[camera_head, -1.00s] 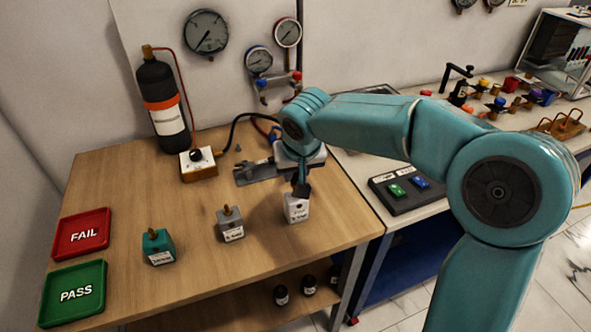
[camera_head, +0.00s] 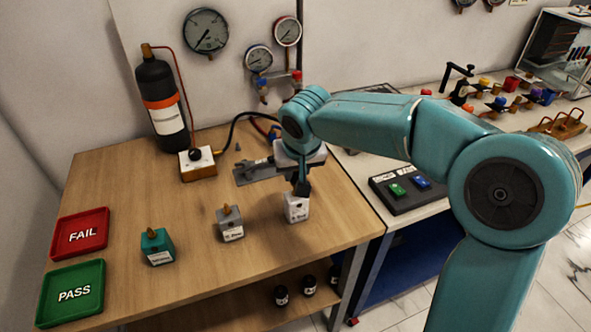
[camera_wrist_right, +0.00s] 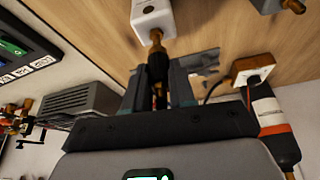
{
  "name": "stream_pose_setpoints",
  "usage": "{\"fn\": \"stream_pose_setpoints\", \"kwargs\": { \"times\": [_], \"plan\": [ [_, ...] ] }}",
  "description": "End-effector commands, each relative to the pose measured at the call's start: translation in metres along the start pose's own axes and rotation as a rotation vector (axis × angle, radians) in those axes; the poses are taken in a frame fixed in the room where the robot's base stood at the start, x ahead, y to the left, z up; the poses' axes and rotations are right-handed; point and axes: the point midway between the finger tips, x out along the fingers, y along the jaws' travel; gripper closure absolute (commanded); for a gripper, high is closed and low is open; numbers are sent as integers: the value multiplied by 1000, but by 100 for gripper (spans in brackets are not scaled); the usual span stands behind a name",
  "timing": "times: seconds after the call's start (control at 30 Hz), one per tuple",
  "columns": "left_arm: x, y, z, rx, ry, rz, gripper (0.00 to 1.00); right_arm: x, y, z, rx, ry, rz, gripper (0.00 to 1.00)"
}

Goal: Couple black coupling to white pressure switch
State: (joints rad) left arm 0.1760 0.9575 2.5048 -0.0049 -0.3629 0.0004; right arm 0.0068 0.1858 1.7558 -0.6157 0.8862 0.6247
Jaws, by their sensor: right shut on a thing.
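The white pressure switch (camera_head: 296,209) stands upright on the wooden bench near its right front edge. In the right wrist view the white switch (camera_wrist_right: 151,15) has its brass fitting pointing at my gripper. My right gripper (camera_head: 302,187) is directly above the switch, pointing down. It is shut on the black coupling (camera_wrist_right: 157,66), held between its two fingers (camera_wrist_right: 158,88). The coupling is in line with the brass fitting and appears to meet it; I cannot tell how far it is on. My left gripper is not in view.
A grey switch (camera_head: 230,226) and a green switch (camera_head: 158,246) stand to the left. Red FAIL (camera_head: 107,235) and green PASS (camera_head: 101,300) trays lie at the left edge. A boxed knob valve (camera_head: 199,172) and a black cylinder (camera_head: 160,85) are behind. The bench between them is clear.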

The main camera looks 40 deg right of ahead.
Motion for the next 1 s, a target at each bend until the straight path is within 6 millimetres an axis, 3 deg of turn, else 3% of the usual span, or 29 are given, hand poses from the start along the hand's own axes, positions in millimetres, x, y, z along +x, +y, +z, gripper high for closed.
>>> {"fn": "stream_pose_setpoints", "kwargs": {
  "times": [1.0],
  "plan": [
    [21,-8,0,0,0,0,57,22,0,9,0,1,0,100]
  ]
}}
